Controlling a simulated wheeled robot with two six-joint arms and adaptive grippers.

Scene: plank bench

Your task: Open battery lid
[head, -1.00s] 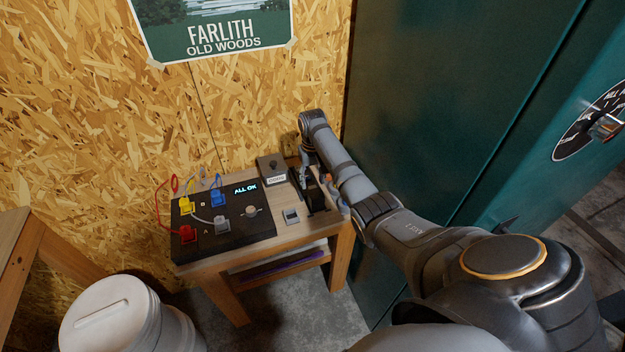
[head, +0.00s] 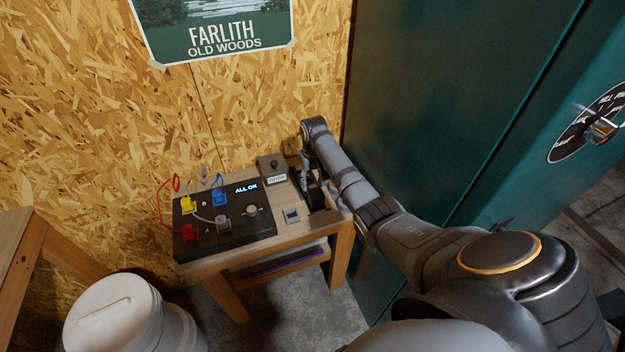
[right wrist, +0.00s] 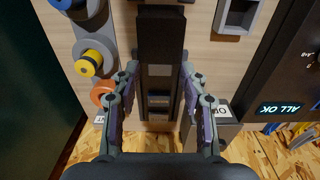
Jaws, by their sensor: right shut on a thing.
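A black battery box (right wrist: 160,110) with a long black lid (right wrist: 160,40) stands on the right part of the small wooden bench. The box also shows in the head view (head: 316,198). My right gripper (right wrist: 158,72) has its two fingers on either side of the black lid, shut on it. In the head view my right gripper (head: 305,180) points down at the box, partly hidden by my arm. Below the fingers in the wrist view a dark slot with grey parts shows; I cannot tell how far the lid is raised. My left gripper is not in view.
A dark panel (head: 250,232) with coloured plugs, wires and an "ALL OK" display lies left on the bench. A labelled box (head: 272,168) and a small grey switch (head: 291,215) are close by. Round coloured parts (right wrist: 90,62) sit beside the box. A teal cabinet (head: 430,90) stands right.

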